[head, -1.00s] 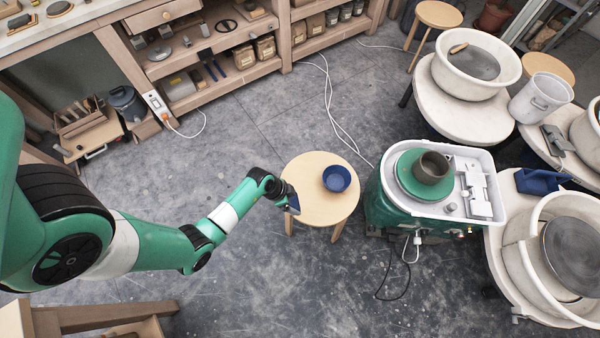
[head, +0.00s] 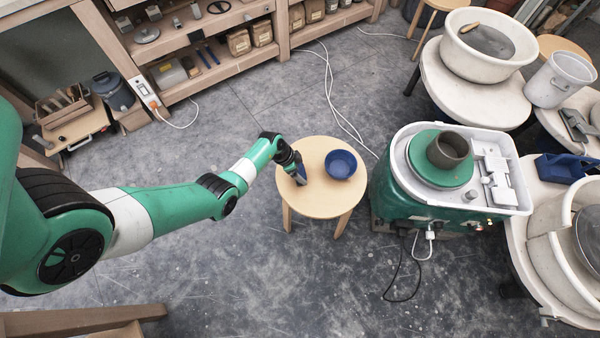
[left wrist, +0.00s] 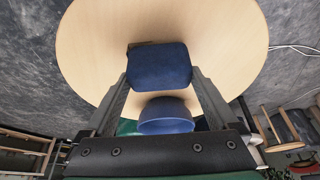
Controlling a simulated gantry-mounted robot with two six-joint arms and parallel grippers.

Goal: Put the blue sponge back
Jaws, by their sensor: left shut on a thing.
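My left gripper (head: 298,174) is over the left part of the round wooden stool (head: 318,205). In the left wrist view the gripper (left wrist: 160,80) is shut on the blue sponge (left wrist: 158,66), a dark blue block between the two fingers. In that view the sponge is seen against the stool top (left wrist: 90,40); I cannot tell whether it touches the wood. A blue bowl (head: 340,164) stands on the stool to the right of the gripper. It also shows behind the sponge in the left wrist view (left wrist: 166,118). My right gripper is not in view.
A green pottery wheel (head: 400,195) with a dark clay pot (head: 449,151) on its disc stands close right of the stool. A blue tray (head: 562,167) lies farther right. Shelves (head: 215,62) line the back. White cables cross the floor behind the stool.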

